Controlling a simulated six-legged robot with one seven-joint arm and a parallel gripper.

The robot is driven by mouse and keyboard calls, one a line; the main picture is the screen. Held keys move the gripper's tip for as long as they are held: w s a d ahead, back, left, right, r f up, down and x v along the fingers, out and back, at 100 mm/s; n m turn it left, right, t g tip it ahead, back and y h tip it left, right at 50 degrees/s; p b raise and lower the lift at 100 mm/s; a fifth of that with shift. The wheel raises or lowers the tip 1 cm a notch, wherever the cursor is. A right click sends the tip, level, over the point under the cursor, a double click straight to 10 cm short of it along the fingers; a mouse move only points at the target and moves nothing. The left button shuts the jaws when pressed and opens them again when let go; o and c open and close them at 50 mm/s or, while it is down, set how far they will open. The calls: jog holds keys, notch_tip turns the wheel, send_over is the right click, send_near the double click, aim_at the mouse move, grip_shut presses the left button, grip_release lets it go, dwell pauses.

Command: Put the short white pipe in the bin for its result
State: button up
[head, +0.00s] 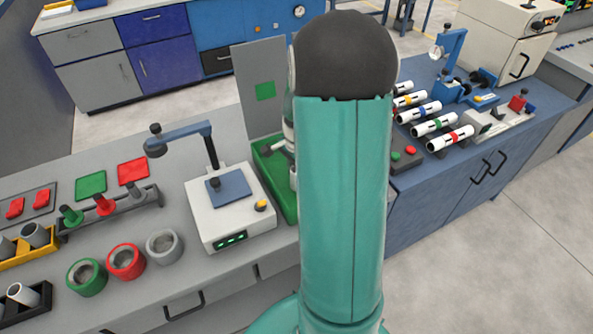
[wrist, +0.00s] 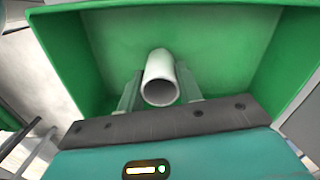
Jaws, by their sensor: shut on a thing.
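In the wrist view the short white pipe (wrist: 162,75) is between the two fingers of my gripper (wrist: 161,92). The gripper is shut on it, and the pipe's open end faces the camera. The green bin (wrist: 64,52) surrounds the pipe and fingers in this view; I cannot tell whether the pipe touches its floor. In the head view the green bin (head: 283,205) stands right of the white device, with a grey panel bearing a green square (head: 265,91) behind it. My arm hides much of the bin there, and the pipe cannot be made out clearly.
A white device (head: 232,212) with a blue pad and an overhanging arm stands left of the bin. Green, red and grey rings (head: 126,261) lie further left. Several white pipes with coloured bands (head: 434,124) lie on the right bench. A grey cabinet stands at the back.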

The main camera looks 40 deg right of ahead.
jog(key=shift+f, duration=0.3)
jog(key=o, duration=1.1)
notch_tip(320, 180, up, 14)
jog(key=shift+d, duration=0.25)
jog(key=shift+f, duration=0.1)
